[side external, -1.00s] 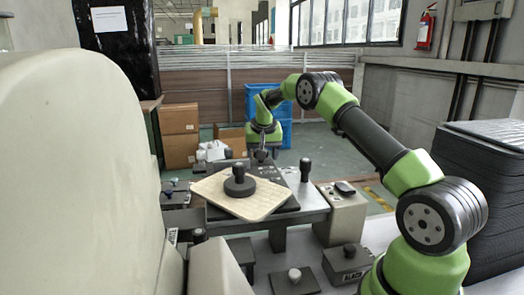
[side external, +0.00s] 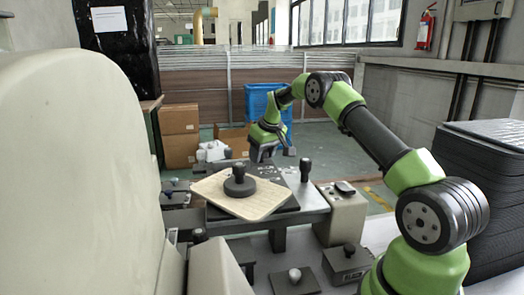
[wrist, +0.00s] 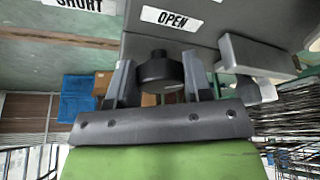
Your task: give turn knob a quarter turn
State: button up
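A black round knob (wrist: 160,72) with a smaller stub shows in the wrist view, between the two fingers of my gripper (wrist: 158,84). The fingers stand apart on either side of it; I cannot tell whether they touch it. In the side view my gripper (side external: 275,156) is tilted above the far edge of the dark panel (side external: 281,204). I cannot match the wrist-view knob to one in the side view.
Labels reading OPEN (wrist: 171,18) and SHORT (wrist: 84,4) show in the wrist view, beside a grey block (wrist: 255,54). A control box (side external: 342,209) stands right of the panel. Small knobbed boxes (side external: 347,263) lie in front. A blue crate (side external: 265,97) is behind.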

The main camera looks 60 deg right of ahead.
jog(key=m, duration=0.2)
jog(key=m+h, duration=0.1)
jog(key=m, duration=0.2)
jog(key=shift+g+h, duration=0.3)
jog(key=shift+g, duration=0.1)
jog(key=shift+s+d+m+g+h, duration=0.1)
jog(key=shift+m+g+h, duration=0.3)
jog(key=shift+m, duration=1.1)
jog(key=o, duration=0.8)
jog(key=shift+r, duration=0.1)
jog(key=shift+r, duration=3.45)
